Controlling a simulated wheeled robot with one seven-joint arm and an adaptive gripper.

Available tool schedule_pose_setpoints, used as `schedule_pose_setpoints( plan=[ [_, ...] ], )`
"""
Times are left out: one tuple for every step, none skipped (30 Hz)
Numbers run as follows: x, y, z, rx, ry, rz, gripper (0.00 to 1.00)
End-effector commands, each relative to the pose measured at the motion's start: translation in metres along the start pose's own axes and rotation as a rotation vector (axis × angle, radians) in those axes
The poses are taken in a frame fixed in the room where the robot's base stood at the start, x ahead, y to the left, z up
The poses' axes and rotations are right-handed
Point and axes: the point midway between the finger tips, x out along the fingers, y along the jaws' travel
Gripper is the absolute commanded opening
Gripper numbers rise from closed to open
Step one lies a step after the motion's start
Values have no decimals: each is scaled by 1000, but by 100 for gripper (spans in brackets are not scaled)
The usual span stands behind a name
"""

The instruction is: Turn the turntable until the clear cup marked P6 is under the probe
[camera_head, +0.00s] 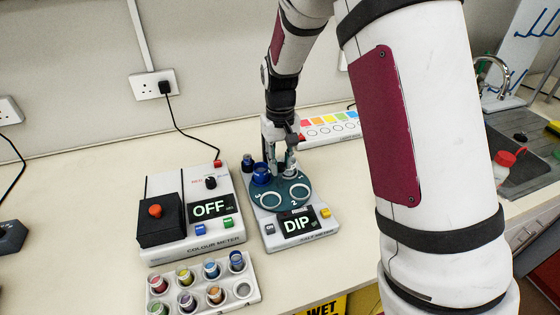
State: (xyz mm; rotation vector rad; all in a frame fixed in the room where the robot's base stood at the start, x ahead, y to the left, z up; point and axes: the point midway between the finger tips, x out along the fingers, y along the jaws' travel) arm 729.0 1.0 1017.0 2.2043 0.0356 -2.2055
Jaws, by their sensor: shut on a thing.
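The round teal turntable (283,205) sits on a white base whose display reads DIP. Two white-ringed places on its near side are bare, one numbered 2. A blue cup (261,175) stands at its left side, and a dark upright piece (248,163) is just behind that. My gripper (286,171) points down at the far part of the turntable, right of the blue cup. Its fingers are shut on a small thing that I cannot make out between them. I cannot read a P6 mark on anything, and the probe is not clearly seen. My gripper hides part of the turntable's far side.
A colour meter (195,215) reading OFF stands close on the left. In front, a white rack (222,298) holds several cups of coloured liquid and has one empty place. A colour-patch strip (330,130) lies behind; a sink is at the right. Bench at far left is mostly clear.

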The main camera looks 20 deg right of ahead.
Motion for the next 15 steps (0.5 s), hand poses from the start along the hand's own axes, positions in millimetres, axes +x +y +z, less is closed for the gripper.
schedule_pose_setpoints(
  plan=[
    [0, 0, -2, -23, 4, -2, 0],
    [0, 0, -2, -37, 4, -1, 0],
    [0, 0, -2, -58, 4, -1, 0],
    [0, 0, -2, -72, 4, -1, 0],
    [0, 0, -2, -88, 4, -1, 0],
    [-1, -1, -2, -108, 5, -1, 0],
    [-1, 0, -2, -123, 5, -1, 0],
    [-1, 0, -2, -138, 5, -1, 0],
    [-1, 0, -2, -156, 5, -1, 0],
    [-1, 0, -2, -173, 5, -1, 0],
    [-1, -1, -2, -188, 5, -1, 0],
    [-1, 0, -2, -208, 5, -1, 0],
    [-1, 0, -2, -223, 5, 0, 0],
    [-1, 0, -2, -237, 5, -1, 0],
    [-1, 0, -2, -258, 5, -1, 0]
  ],
)
